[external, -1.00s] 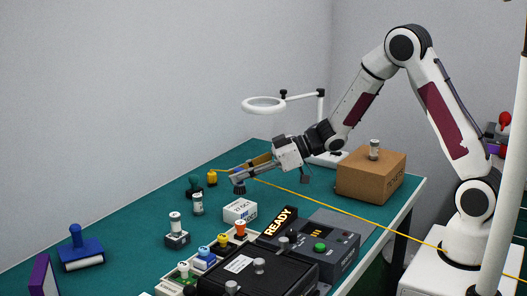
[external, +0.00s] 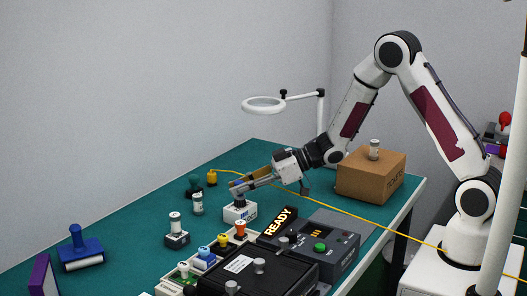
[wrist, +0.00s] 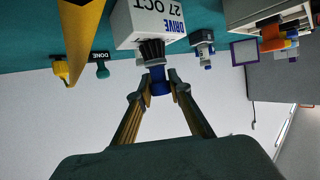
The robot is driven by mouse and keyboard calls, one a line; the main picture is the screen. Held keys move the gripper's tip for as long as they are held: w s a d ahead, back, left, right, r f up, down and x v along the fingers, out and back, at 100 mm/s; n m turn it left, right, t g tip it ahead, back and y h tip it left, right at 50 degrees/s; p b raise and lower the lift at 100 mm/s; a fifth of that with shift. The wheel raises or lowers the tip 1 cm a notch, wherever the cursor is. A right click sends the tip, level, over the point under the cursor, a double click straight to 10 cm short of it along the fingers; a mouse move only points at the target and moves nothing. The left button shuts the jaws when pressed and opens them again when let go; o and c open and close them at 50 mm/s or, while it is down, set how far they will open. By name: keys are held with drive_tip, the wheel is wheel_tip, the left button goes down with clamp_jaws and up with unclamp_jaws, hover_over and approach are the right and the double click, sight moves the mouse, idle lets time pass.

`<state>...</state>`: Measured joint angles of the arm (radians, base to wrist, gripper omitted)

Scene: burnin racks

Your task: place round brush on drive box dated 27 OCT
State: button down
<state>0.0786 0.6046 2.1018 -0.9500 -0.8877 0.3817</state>
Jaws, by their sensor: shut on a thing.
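My gripper (external: 237,187) is shut on the round brush, which has a blue body (wrist: 158,87) and dark bristles (wrist: 152,51). The white drive box (external: 240,212) stands on the green bench, directly under the gripper in the external view. In the wrist view the box (wrist: 122,25) shows the print "DRIVE" and "27 OCT", and the bristles overlap its edge. The bristles are at or just above the box top; I cannot tell whether they touch. In the external view the brush is small and mostly hidden by the fingers.
A yellow cable (external: 320,210) crosses the bench behind the box. Small white-topped items (external: 176,228) stand to the left, and the READY unit (external: 281,227) is at front right. A cardboard box (external: 371,180) stands at the right.

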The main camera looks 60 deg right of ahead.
drive_tip(key=shift+f, duration=0.2)
drive_tip(key=c, duration=1.8)
unclamp_jaws()
drive_tip(key=shift+c, duration=0.2)
drive_tip(key=shift+r, duration=0.2)
drive_tip(key=shift+s+d+r, duration=0.2)
drive_tip(key=shift+s+d, duration=0.15)
drive_tip(key=v, duration=1.1)
drive_tip(key=shift+a, duration=0.1)
drive_tip(key=shift+r, duration=0.15)
